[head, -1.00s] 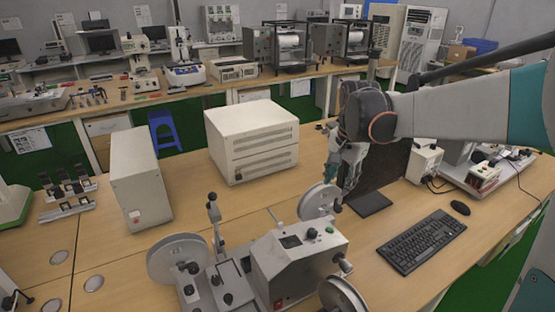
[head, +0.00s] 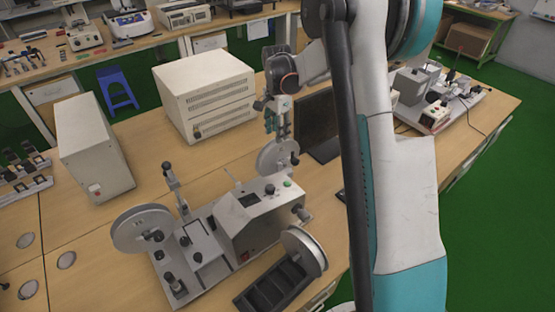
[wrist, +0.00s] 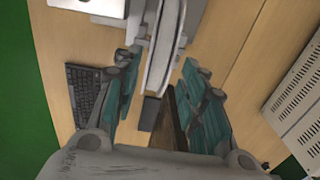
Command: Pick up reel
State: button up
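A pale round reel (head: 278,158) stands upright at the back of the grey winding machine (head: 262,222). My gripper (head: 280,134) points down at the top of this reel. In the wrist view, the gripper (wrist: 160,68) is open, one finger on each side, with the reel (wrist: 163,45) edge-on between and beyond the fingertips. I see no firm contact. A second reel (head: 143,228) is at the machine's left end. A third reel (head: 304,250) is at the front right, by a black divided tray (head: 272,288).
A dark monitor (head: 318,122) stands just right of the gripper. White boxy units (head: 205,95) and (head: 95,158) stand behind and left. A keyboard (wrist: 88,95) lies on the wooden table. My arm covers the right middle of the head view.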

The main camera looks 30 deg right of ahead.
aim_at(278, 145)
jog(key=shift+w+d+f+b, duration=0.15)
jog(key=shift+f+b, duration=0.15)
jog(key=shift+f, duration=1.5)
jog(key=shift+s+d+f+b, duration=0.1)
jog(key=shift+f+b, duration=0.15)
jog(key=shift+f, duration=1.5)
grip_shut()
